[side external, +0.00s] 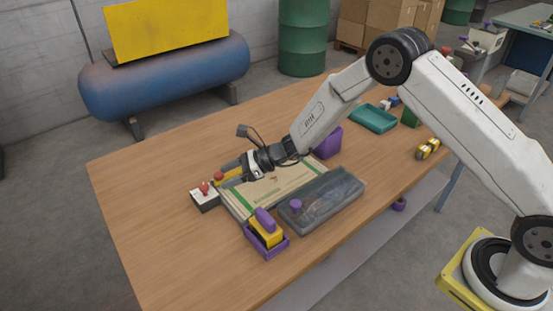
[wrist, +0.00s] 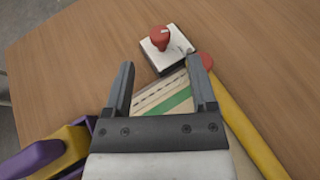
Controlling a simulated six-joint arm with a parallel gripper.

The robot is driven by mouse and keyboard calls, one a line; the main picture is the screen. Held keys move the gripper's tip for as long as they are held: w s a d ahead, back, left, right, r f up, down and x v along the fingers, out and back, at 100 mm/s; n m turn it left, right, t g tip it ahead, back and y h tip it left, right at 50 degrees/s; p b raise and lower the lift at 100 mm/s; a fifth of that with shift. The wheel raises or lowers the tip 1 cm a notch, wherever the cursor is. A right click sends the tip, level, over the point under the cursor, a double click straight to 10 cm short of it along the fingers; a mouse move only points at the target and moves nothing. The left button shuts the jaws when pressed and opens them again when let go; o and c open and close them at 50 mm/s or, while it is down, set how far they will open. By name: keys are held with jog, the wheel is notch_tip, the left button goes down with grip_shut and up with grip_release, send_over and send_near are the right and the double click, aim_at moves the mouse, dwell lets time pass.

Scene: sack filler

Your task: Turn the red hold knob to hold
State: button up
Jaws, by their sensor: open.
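The red hold knob (wrist: 158,36) stands on a small white box with a dark base (wrist: 168,55) in the wrist view. In the side external view the knob (side external: 204,187) and its box (side external: 205,200) are at the left end of the cluster on the wooden table. My gripper (wrist: 160,80) is open and empty, its two fingers apart and pointing toward the box. In the side external view my gripper (side external: 232,175) is to the right of the knob, apart from it, above the flat sack.
The pale sack with a green stripe (side external: 280,182) lies under my gripper. A yellow bar with a red end (wrist: 245,120) lies beside my right finger. A purple tray with a yellow tool (side external: 268,240) and a grey bin (side external: 345,197) stand nearer. The table left of the knob is clear.

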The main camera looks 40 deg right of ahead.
aim_at(206, 185)
jog(key=shift+x, duration=2.95)
grip_shut()
